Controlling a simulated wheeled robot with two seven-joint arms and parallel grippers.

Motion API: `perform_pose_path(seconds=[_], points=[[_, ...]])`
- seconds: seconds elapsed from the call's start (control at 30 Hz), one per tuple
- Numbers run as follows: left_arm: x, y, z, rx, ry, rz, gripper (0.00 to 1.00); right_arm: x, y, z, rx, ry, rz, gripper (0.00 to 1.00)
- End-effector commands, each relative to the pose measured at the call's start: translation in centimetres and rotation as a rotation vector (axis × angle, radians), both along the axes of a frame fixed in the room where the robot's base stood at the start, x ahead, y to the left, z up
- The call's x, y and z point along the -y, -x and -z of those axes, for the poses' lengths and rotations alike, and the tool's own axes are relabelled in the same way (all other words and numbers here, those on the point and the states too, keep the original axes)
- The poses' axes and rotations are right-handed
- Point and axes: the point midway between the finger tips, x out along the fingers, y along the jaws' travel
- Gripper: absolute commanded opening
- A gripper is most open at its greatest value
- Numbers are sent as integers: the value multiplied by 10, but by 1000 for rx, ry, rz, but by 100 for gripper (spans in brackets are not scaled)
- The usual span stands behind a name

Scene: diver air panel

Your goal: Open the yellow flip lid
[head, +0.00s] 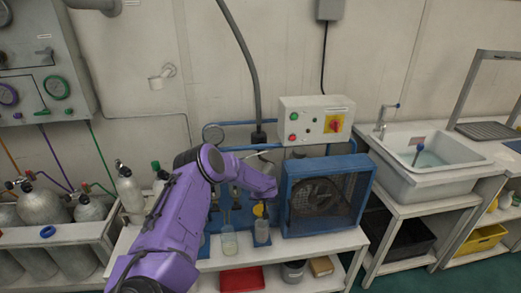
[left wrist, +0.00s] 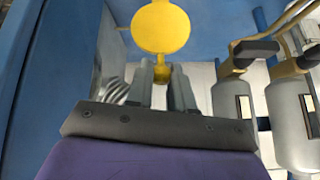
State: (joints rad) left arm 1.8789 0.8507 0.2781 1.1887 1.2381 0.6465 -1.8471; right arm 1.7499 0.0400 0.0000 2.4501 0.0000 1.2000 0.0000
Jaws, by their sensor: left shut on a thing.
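The yellow flip lid (head: 258,210) shows as a small yellow spot above a clear bottle (head: 262,232) at the front of the blue panel. In the left wrist view it is a round yellow disc (left wrist: 160,27) with a short yellow stem running down between my fingers. My left gripper (left wrist: 162,78) is shut on that stem, with the disc beyond the fingertips. In the head view my purple arm hides most of this gripper. How far the lid is tilted I cannot tell. My right gripper is in neither view.
A blue-framed fan unit (head: 325,195) stands close to the right of the lid, under a control box (head: 315,120). A second clear bottle (head: 229,240) hangs to the left. A sink (head: 430,160) is at the right, and gas cylinders (head: 85,210) stand at the left.

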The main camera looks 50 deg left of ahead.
Motion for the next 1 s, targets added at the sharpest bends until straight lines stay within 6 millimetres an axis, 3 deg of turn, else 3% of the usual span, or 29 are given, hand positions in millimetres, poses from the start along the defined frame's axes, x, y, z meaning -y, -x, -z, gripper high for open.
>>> perform_pose_path(seconds=[0.13, 0.17, 0.2, 0.23, 0.57, 1.0], points=[[-2, 3, 3, -8, -2, -3, 0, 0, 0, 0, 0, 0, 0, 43], [-2, 3, 3, -8, -2, -3, 32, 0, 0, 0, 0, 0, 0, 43], [-2, 3, 3, -8, -2, -3, 45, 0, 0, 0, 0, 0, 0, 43], [-1, 3, 3, -8, -2, -3, 47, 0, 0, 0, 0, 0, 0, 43], [2, 1, -4, -2, 0, 1, 47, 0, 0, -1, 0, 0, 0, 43], [43, 29, -73, -3, 3, -2, 47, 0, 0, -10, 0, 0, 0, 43]])
